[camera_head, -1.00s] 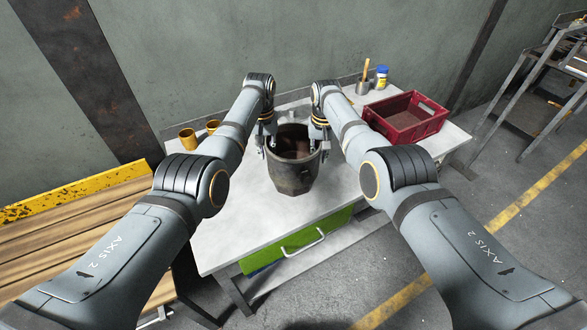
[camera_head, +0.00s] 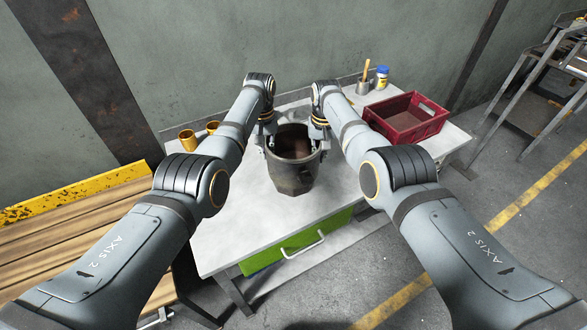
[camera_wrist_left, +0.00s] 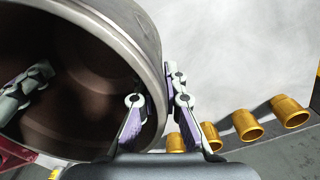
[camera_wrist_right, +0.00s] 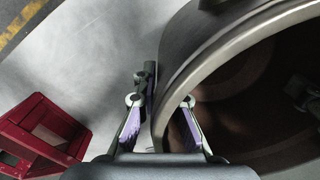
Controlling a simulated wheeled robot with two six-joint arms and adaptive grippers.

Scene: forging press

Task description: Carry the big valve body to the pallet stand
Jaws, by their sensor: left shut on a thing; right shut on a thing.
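The big valve body (camera_head: 292,175) is a dark grey, hollow, pot-like casting with a brown inside. It is upright over the white worktable, between my two grippers; I cannot tell whether its base touches the top. My left gripper (camera_head: 266,143) is shut on the left part of its rim, one finger inside and one outside, as the left wrist view shows on the rim (camera_wrist_left: 152,60). My right gripper (camera_head: 319,143) is shut on the right part of the rim (camera_wrist_right: 190,70) in the same way.
The worktable (camera_head: 235,235) has a green drawer (camera_head: 290,247). On it are brass cups (camera_head: 187,140), a red crate (camera_head: 407,117), a tin with a brush (camera_head: 363,86) and a small bottle (camera_head: 382,77). Wooden slats (camera_head: 80,235) lie at left. A metal rack (camera_head: 535,95) stands at right.

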